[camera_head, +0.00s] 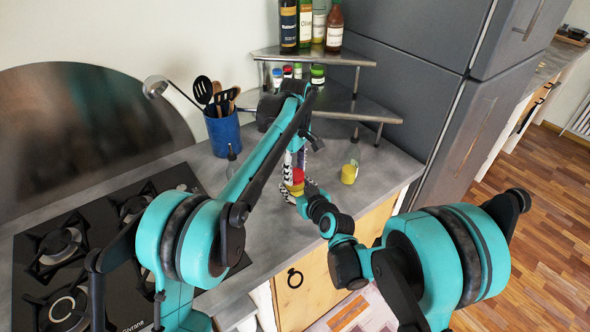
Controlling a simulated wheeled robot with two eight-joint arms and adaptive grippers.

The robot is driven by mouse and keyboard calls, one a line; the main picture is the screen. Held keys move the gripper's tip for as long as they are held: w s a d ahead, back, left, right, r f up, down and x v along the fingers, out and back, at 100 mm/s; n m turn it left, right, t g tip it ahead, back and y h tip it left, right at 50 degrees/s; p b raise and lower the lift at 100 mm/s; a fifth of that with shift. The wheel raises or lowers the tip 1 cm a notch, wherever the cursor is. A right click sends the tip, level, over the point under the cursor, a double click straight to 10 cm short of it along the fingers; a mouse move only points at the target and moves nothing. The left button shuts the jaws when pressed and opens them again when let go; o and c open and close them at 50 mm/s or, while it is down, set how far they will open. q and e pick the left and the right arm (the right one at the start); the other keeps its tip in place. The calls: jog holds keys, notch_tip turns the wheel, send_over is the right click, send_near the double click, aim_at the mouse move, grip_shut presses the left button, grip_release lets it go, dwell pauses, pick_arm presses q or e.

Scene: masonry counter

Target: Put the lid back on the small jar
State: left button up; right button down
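The grippers and arms overlap here and hide the contact. I cannot make out a separate lid.
A blue utensil pot (222,135) and a small dark-topped item (232,153) stand behind my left arm. A corner shelf (340,58) with bottles and jars rises at the back. The black hob (60,245) is at left, a grey fridge (425,90) at right.

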pick_arm(q)
jog(key=m, duration=0.4)
jog(key=shift+m, duration=0.3)
jog(key=m, duration=1.4)
jog(key=shift+f+m, duration=0.1)
jog(key=shift+m, duration=0.2)
jog(key=m, duration=0.5)
jog(key=o, duration=1.3)
jog(key=shift+r, duration=2.3)
